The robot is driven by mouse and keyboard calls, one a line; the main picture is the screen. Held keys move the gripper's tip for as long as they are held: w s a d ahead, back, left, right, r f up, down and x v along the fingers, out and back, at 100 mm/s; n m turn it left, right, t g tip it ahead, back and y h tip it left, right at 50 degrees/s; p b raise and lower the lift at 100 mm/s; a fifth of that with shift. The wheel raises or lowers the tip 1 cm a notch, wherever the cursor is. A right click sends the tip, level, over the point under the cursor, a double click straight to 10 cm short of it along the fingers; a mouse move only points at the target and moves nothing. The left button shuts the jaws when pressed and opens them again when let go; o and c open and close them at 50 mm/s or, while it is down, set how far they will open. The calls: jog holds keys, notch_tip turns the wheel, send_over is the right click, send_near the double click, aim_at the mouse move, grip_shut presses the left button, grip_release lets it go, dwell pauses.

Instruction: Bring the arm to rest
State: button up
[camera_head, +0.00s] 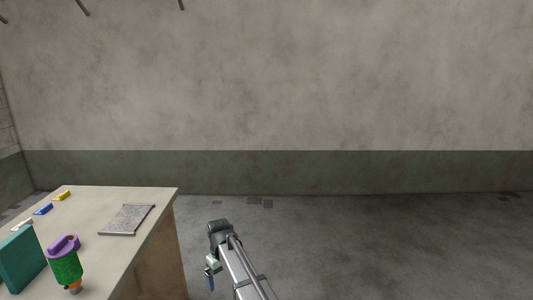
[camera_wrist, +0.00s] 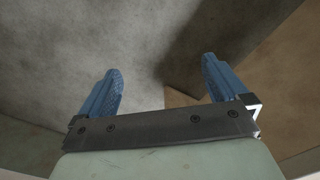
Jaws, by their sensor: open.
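My gripper (camera_wrist: 162,88) shows in the wrist view with its two blue fingers spread wide apart. Nothing is between them; bare grey floor shows past them. In the head view my gripper (camera_head: 210,280) hangs low beside my arm, to the right of the table, clear of the table's side. It is small there, and only part of it shows.
A table (camera_head: 150,215) stands at the left. On it are a grey slab (camera_head: 127,219), a green block (camera_head: 20,262), a purple and green object (camera_head: 65,262), and small yellow (camera_head: 62,195) and blue (camera_head: 43,209) pieces. The floor (camera_head: 400,240) at the right is clear.

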jog(key=s+d+f+m, duration=0.3)
jog(key=s+d+f, duration=0.3)
jog(key=d, duration=0.5)
jog(key=s+d+f+m, duration=0.3)
jog(key=s+d+f, duration=0.3)
jog(key=d, duration=0.5)
jog(key=s+d+f+m, duration=0.3)
jog(key=s+d+f, duration=0.3)
jog(key=d, duration=0.4)
jog(key=s+f+g, duration=0.3)
jog(key=s+f, duration=0.6)
jog(key=s, duration=0.6)
jog(key=s+f+g, duration=0.3)
jog(key=s+f, duration=0.7)
jog(key=s, duration=0.5)
jog(key=shift+n+g, duration=0.3)
jog(key=shift+g, duration=0.1)
jog(key=shift+d, duration=0.1)
